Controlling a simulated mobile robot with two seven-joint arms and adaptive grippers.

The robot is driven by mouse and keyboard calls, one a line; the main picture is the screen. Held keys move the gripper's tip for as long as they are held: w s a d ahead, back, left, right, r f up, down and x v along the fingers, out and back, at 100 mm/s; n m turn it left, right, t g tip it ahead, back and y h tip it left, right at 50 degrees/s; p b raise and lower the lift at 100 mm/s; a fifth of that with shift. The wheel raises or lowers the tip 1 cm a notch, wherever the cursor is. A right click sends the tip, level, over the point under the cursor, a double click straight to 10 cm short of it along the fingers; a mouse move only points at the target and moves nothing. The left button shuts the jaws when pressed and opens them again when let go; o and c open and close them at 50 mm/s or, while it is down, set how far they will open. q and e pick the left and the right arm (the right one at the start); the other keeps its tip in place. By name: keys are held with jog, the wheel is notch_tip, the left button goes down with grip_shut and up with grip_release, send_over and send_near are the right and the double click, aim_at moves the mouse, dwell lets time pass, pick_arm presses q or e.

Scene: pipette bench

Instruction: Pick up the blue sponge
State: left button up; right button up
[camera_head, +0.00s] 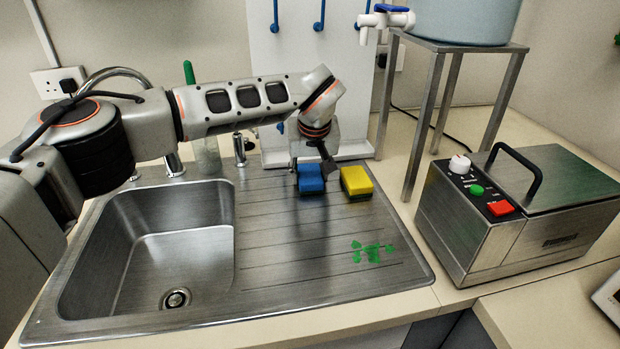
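The blue sponge (311,184) lies at the back of the steel drainboard, right of the sink bowl. My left gripper (311,174) points down at it from above, with dark fingers at its left side and top. The fingers overlap the sponge in the picture, so I cannot tell whether they grip it or only stand around it. The sponge appears to be at the drainboard's surface. My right gripper is not in view.
A yellow sponge (356,180) lies close to the right of the blue one. The sink bowl (168,240) is empty at left. Green patches (372,252) mark the drainboard's front. A steel stand (432,120) and a metal box with handle (520,210) stand at right.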

pick_arm(q)
jog(key=shift+r, duration=0.1)
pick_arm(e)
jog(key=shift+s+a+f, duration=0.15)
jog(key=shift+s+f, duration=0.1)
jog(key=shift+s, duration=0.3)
